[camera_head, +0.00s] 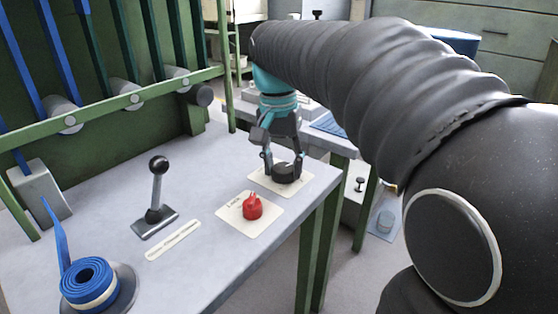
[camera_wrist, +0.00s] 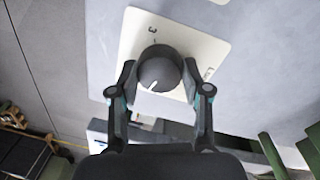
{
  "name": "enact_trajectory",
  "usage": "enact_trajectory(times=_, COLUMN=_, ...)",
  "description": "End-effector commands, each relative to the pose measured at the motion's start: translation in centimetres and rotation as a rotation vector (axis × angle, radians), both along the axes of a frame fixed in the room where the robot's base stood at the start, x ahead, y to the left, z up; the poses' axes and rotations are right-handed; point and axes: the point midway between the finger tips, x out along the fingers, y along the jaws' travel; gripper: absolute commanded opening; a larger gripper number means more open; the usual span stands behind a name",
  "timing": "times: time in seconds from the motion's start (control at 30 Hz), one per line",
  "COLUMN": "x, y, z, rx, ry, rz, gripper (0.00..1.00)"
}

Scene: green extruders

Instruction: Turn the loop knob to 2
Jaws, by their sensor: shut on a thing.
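A black round knob (camera_head: 286,172) sits on a white label plate (camera_head: 262,182) near the right edge of the grey table. In the wrist view the knob (camera_wrist: 160,68) has a white pointer mark that points to the lower left. The plate (camera_wrist: 205,48) shows a "3" at its upper left and partly hidden lettering at its right. My gripper (camera_head: 284,168) reaches down over the knob. In the wrist view my gripper (camera_wrist: 160,82) is shut on the knob, with one finger on each side. Other markings under the fingers are hidden.
A red knob (camera_head: 252,207) on its own plate is close to the black knob. A lever (camera_head: 157,192) with a black ball top stands farther left. A blue strap coil (camera_head: 88,282) lies at the front left. A green frame (camera_head: 135,103) borders the back.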

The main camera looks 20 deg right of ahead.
Motion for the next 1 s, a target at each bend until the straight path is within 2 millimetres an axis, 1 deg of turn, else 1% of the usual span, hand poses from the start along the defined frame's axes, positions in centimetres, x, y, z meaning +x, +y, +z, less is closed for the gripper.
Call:
enact_trajectory(times=0.03, x=-0.06, y=0.03, z=-0.23, rx=0.002, ry=0.006, rz=-0.043, gripper=0.13)
enact_trajectory(times=0.6, x=0.00, y=-0.04, z=-0.23, rx=0.000, ry=0.007, rz=-0.581, gripper=0.13)
enact_trajectory(times=0.8, x=0.00, y=-0.06, z=-0.23, rx=0.000, ry=0.007, rz=-0.746, gripper=0.13)
enact_trajectory(times=1.0, x=0.01, y=-0.10, z=-0.24, rx=-0.001, ry=0.007, rz=-0.872, gripper=0.13)
